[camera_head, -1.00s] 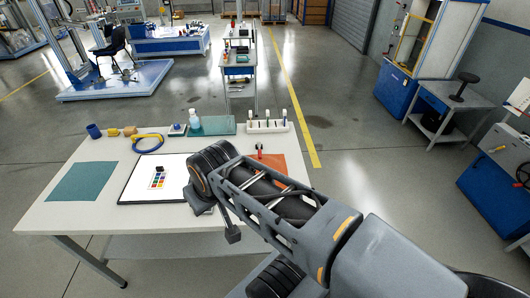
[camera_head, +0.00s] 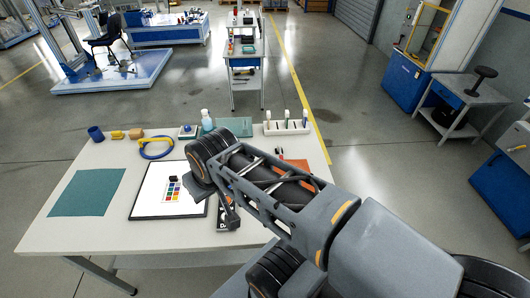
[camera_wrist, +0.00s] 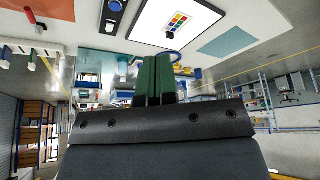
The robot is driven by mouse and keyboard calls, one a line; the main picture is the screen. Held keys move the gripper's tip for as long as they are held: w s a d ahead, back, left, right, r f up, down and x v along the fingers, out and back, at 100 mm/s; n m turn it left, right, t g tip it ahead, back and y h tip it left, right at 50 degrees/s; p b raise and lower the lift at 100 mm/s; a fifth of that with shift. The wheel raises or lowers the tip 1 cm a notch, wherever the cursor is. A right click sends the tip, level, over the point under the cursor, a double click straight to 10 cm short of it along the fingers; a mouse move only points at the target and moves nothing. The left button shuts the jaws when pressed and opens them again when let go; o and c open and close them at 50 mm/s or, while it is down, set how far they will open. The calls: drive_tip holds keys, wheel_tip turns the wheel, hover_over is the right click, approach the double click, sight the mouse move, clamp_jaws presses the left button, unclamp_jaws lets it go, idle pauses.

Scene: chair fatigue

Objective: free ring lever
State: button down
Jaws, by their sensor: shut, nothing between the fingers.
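A blue ring with a yellow part (camera_head: 156,147) lies on the white table (camera_head: 110,238), towards its back left. It also shows, small and partly hidden, in the wrist view (camera_wrist: 172,57). I cannot make out a lever for certain. My gripper's green fingers (camera_wrist: 152,80) are together and empty in the wrist view. They point out over the table, and touch nothing that I can see.
A colour chart board (camera_head: 165,200), a teal mat (camera_head: 88,192) and an orange mat (camera_head: 300,168) lie on the table. A bottle (camera_head: 207,121) and a white rack (camera_head: 287,128) stand at the back. A blue cup (camera_head: 96,134) stands at the back left. The table's left front is clear.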

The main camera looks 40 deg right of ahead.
sight(281, 156)
drive_tip(key=w+d+f+n+g+h+b, duration=0.3)
drive_tip(key=w+d, duration=0.3)
drive_tip(key=w, duration=0.1)
drive_tip(key=w+d+f+n+g+h+b, duration=0.2)
drive_tip(key=w+d+f+n+g+b, duration=0.15)
drive_tip(key=w+d, duration=0.25)
drive_tip(key=w+d+f+n+g+h+b, duration=0.1)
drive_tip(key=w+d+f+g, duration=0.1)
drive_tip(key=d+f, duration=0.2)
drive_tip(key=w+d+f+n+g+h+b, duration=0.1)
drive_tip(key=w+d+f+g+h, duration=0.1)
drive_tip(key=d+f, duration=0.3)
drive_tip(key=w+d+f+n+g+h+b, duration=0.1)
drive_tip(key=w+d+f+g, duration=0.1)
drive_tip(key=w+d+f, duration=0.2)
drive_tip(key=shift+w+d+f+n+h, duration=0.1)
drive_tip(key=shift+d+f+n+h, duration=0.2)
drive_tip(key=shift+f, duration=0.4)
drive_tip(key=shift+w+d+f+n, duration=0.1)
drive_tip(key=shift+d+f, duration=0.3)
drive_tip(key=shift+f, duration=0.25)
drive_tip(key=x, duration=0.4)
drive_tip(key=p+x, duration=0.1)
drive_tip(key=x, duration=0.4)
drive_tip(key=r+p+x, duration=0.1)
drive_tip(key=x, duration=0.4)
drive_tip(key=shift+s+d+r, duration=0.15)
drive_tip(key=shift+s, duration=0.1)
drive_tip(key=shift+s, duration=0.1)
